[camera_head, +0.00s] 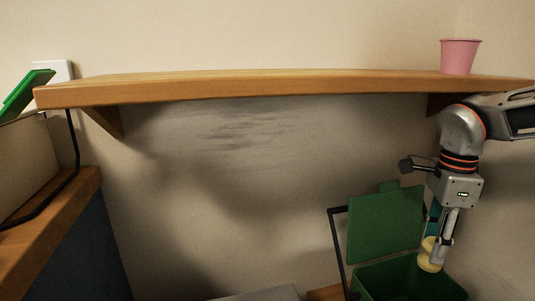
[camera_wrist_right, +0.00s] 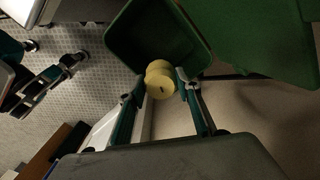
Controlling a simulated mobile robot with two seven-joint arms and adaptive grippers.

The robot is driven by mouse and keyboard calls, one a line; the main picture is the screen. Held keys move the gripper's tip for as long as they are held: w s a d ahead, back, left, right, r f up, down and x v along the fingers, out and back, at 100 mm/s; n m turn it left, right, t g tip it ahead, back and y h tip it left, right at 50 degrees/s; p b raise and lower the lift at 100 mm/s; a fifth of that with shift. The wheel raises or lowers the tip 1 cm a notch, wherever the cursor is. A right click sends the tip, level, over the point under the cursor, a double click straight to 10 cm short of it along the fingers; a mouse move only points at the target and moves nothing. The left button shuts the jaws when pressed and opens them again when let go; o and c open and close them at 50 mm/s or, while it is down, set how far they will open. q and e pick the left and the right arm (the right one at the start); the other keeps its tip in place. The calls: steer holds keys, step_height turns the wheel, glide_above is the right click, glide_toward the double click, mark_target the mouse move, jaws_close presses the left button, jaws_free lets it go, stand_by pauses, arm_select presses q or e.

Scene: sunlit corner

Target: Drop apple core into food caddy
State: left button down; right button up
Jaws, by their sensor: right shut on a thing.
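The pale yellow apple core (camera_head: 430,256) is between the fingertips of my right gripper (camera_head: 434,246), which is shut on it. In the right wrist view the core (camera_wrist_right: 159,80) shows between the two fingers of that gripper (camera_wrist_right: 160,86). The green food caddy (camera_head: 400,280) is below, with its lid (camera_head: 386,224) standing open behind. The core is over the caddy's opening and looks close to rim height. In the right wrist view the caddy (camera_wrist_right: 187,22) is just beyond the core. My left gripper (camera_wrist_right: 58,52) shows at the left there, its fingers apart and empty.
A wooden shelf (camera_head: 250,88) runs along the wall above, with a pink cup (camera_head: 460,56) on its right end. A dark frame (camera_head: 338,245) stands left of the lid. A wooden-topped unit (camera_head: 80,190) with a green-topped box is at left.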

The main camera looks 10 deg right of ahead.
mark_target(425, 260)
steer(key=shift+w+a+r, duration=0.1)
steer(key=shift+w+a, duration=0.15)
steer(key=shift+w, duration=0.2)
step_height(425, 260, down, 5)
steer(key=shift+s+r+b, duration=0.15)
steer(key=shift+r+b, duration=0.05)
steer(key=shift+b, duration=0.5)
steer(key=shift+f, duration=0.6)
arm_select(q)
steer(key=shift+d+n, duration=0.5)
steer(key=shift+n, duration=0.6)
arm_select(e)
steer(key=o, duration=1.1)
steer(key=shift+c, duration=0.2)
steer(key=shift+r, duration=0.15)
